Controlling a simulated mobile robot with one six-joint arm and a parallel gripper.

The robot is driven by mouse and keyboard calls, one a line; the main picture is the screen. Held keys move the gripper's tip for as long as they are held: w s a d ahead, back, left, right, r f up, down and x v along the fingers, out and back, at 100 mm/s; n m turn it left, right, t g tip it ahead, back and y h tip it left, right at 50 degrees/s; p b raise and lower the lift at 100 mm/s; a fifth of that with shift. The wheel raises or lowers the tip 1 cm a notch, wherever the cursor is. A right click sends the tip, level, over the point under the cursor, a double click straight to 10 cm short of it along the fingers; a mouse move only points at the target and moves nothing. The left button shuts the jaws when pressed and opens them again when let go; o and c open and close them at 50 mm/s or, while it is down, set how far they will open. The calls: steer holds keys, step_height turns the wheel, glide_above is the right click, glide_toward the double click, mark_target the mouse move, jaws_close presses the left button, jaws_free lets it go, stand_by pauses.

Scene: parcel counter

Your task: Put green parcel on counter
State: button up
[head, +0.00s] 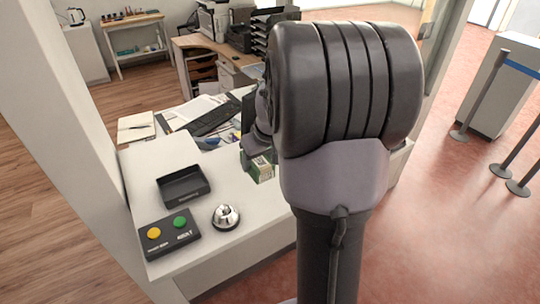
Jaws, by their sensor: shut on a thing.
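The green parcel (262,172) shows only in part in the head view, low beside my arm and over the right part of the counter. It is a small box with green and pale faces. My gripper (257,153) is at its top and is shut on it; my arm hides the fingertips and much of the parcel. I cannot tell whether the parcel touches the counter. The white counter (203,258) runs across the lower left of the view.
A black tray (183,187), a button box (168,234) with yellow and green buttons, and a silver bell (226,217) stand on the counter. A keyboard (212,118) and notebook (136,127) lie behind. A wall post (70,110) rises at left.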

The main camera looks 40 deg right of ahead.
step_height(320, 180, down, 10)
steer(key=b, duration=0.4)
steer(key=shift+s, duration=0.1)
steer(key=o, duration=1.6)
steer(key=shift+c, duration=0.2)
